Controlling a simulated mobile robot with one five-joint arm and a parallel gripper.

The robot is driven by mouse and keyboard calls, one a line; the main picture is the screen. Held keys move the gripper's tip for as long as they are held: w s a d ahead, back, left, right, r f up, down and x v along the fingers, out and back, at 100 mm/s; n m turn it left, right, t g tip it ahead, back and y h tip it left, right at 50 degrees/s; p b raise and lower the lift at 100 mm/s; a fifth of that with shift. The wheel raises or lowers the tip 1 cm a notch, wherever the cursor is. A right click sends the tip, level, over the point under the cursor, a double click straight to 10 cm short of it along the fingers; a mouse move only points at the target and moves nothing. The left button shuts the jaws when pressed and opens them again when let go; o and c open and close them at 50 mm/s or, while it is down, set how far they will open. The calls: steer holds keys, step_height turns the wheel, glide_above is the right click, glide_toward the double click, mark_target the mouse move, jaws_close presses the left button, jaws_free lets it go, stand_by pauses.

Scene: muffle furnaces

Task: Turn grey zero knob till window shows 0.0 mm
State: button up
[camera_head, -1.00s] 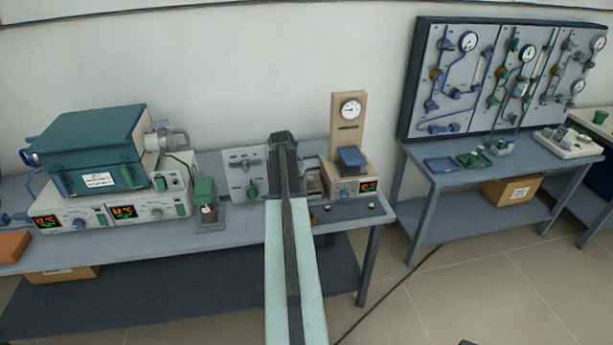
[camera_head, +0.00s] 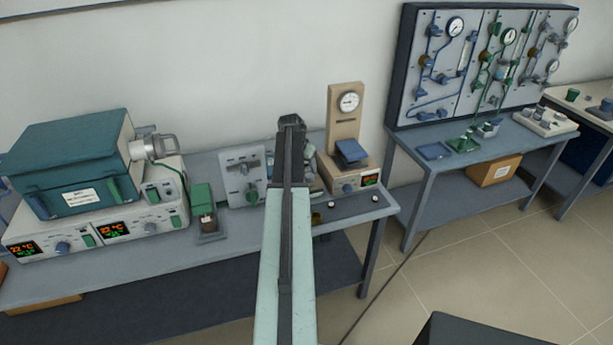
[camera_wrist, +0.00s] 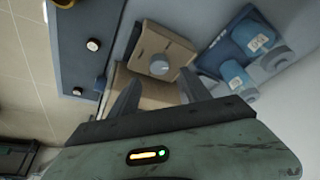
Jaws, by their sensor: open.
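In the head view, a tan instrument with a round white dial (camera_head: 348,102) on its upright stands at the right end of the near bench. Its base has a small knob (camera_head: 347,188) and a lit display window (camera_head: 370,180), too small to read. In the wrist view, a round grey knob (camera_wrist: 160,67) sits on a tan block (camera_wrist: 162,45). My gripper (camera_wrist: 160,90) is open, with its two fingers apart and the grey knob showing beyond the gap between them. No touch is visible. In the head view my arm hides the fingers.
A teal furnace (camera_head: 70,163) sits on white controllers at the left. Small round pieces (camera_head: 374,197) lie near the bench edge and also show in the wrist view (camera_wrist: 93,44). Blue labelled containers (camera_wrist: 234,77) are at the wrist view's right. A gauge panel (camera_head: 480,60) stands at the right.

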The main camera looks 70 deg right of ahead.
mark_target(309, 175)
steer(key=b+x, duration=0.5)
steer(key=x, duration=0.2)
steer(key=shift+a, duration=0.1)
steer(key=shift+r, duration=0.15)
steer(key=shift+c, duration=0.4)
jaws_close()
steer(key=m+g, duration=0.1)
steer(key=m, duration=0.2)
steer(key=m+g+y, duration=0.1)
steer(key=m, duration=0.2)
steer(key=shift+w, duration=0.2)
steer(key=m+y, duration=0.1)
steer(key=m, duration=0.2)
steer(key=m+g+y, duration=0.1)
steer(key=m, duration=0.1)
steer(key=shift+m, duration=0.4)
